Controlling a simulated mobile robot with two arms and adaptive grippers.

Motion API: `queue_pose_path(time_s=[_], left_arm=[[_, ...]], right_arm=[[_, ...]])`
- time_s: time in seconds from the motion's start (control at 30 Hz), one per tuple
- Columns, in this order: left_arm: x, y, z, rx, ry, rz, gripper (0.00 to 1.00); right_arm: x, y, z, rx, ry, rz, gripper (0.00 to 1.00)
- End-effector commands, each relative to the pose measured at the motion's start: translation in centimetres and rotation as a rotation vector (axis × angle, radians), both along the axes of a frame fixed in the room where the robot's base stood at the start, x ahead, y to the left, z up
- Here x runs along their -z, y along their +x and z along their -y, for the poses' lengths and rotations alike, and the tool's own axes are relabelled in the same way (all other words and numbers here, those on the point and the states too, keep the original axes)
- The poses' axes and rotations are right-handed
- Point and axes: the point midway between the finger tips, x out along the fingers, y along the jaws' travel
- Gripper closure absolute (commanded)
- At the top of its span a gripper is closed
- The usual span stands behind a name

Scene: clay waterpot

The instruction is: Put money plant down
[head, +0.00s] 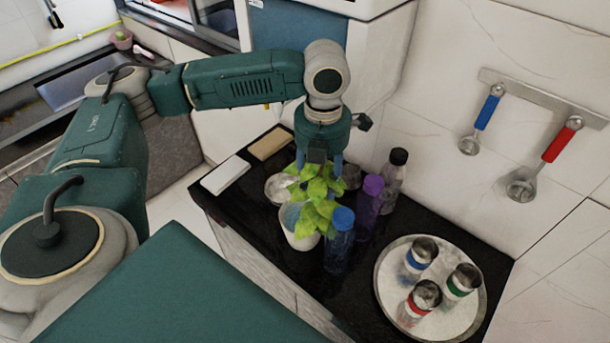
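The money plant (314,201) has bright green leaves and sits in a white pot (299,236) near the front edge of the black counter (236,204). It looks upright. I cannot tell whether the pot rests on the counter or is slightly above it. My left gripper (319,172) points down right over the plant, its fingers reaching to the top leaves. The fingertips are partly hidden by leaves, so I cannot tell if they are closed on the plant. My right gripper is out of view.
A blue-capped bottle (340,243), a purple bottle (369,208) and a black-capped bottle (392,181) stand close on the plant's right. A round tray (384,279) holds three jars. A white block (225,175) and a tan block (270,144) lie left. Ladles (480,123) hang on the wall.

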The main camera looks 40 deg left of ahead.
Motion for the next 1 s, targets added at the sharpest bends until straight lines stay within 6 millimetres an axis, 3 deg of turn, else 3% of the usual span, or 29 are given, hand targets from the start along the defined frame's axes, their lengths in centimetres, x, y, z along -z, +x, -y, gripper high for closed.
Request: queue_pose_path(time_s=[0.3,0.5,1.0], left_arm=[[0.68,0.0,-0.02,0.0,0.0,0.001,0.63],[0.65,0.0,-0.02,0.0,0.0,0.001,1.0],[0.31,0.11,-0.01,0.0,0.0,0.004,1.0]], right_arm=[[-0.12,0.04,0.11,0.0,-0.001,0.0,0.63],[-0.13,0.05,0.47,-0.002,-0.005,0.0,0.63],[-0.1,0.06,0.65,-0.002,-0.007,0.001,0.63]])
